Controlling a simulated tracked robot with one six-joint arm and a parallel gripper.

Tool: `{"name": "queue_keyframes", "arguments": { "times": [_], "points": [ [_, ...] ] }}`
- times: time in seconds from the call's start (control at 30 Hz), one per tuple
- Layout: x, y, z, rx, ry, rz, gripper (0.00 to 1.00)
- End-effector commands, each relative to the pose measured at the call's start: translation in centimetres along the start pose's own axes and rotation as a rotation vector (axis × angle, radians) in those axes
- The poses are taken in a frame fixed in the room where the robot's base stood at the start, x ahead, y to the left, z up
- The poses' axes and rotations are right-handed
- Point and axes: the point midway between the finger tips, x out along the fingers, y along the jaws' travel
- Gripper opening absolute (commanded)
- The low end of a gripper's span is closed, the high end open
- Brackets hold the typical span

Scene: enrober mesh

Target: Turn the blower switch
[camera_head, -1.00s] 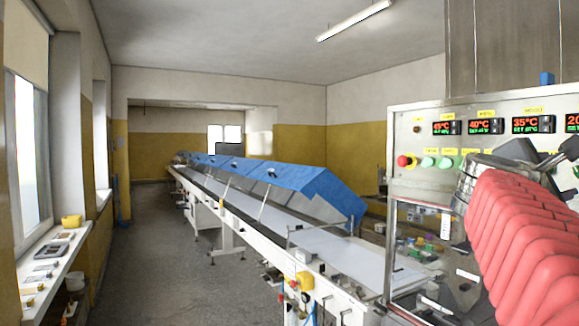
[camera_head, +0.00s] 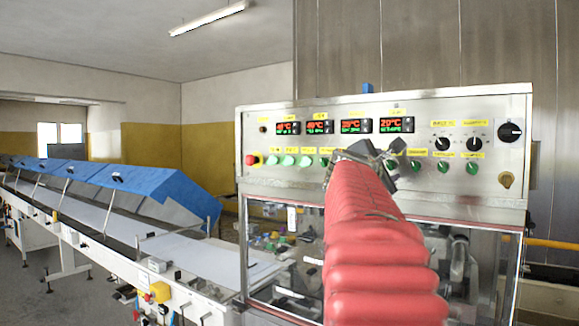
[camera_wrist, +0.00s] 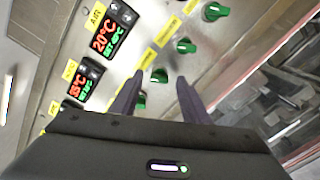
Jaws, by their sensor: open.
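The control panel (camera_head: 300,180) is a steel box with temperature displays, knobs and yellow labels too small to read, so I cannot tell which switch is the blower. Green knobs (camera_head: 443,167) run along its lower row, and two black knobs (camera_head: 442,144) sit above them on the right. My gripper (camera_head: 385,164) is in front of the panel's middle and hides part of the green row. In the wrist view my gripper (camera_wrist: 160,80) is open and empty. One green knob (camera_wrist: 159,76) appears between its fingertips; I cannot tell whether they touch it.
A red emergency button (camera_head: 251,160) is at the panel's left, and a large black rotary switch (camera_head: 510,131) is at its right. Below the panel is a glazed machine enclosure (camera_head: 270,265). A conveyor with blue covers (camera_head: 150,187) runs off to the left.

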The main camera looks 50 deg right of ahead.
Motion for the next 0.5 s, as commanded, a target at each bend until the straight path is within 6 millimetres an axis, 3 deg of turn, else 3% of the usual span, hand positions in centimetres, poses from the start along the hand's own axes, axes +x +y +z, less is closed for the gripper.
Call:
{"name": "queue_keyframes", "arguments": {
  "times": [0.17,0.5],
  "points": [
    [1.05,-0.03,0.06,0.000,0.000,0.001,0.42],
    [1.13,-0.02,0.06,0.000,0.001,0.001,0.39]
  ]
}}
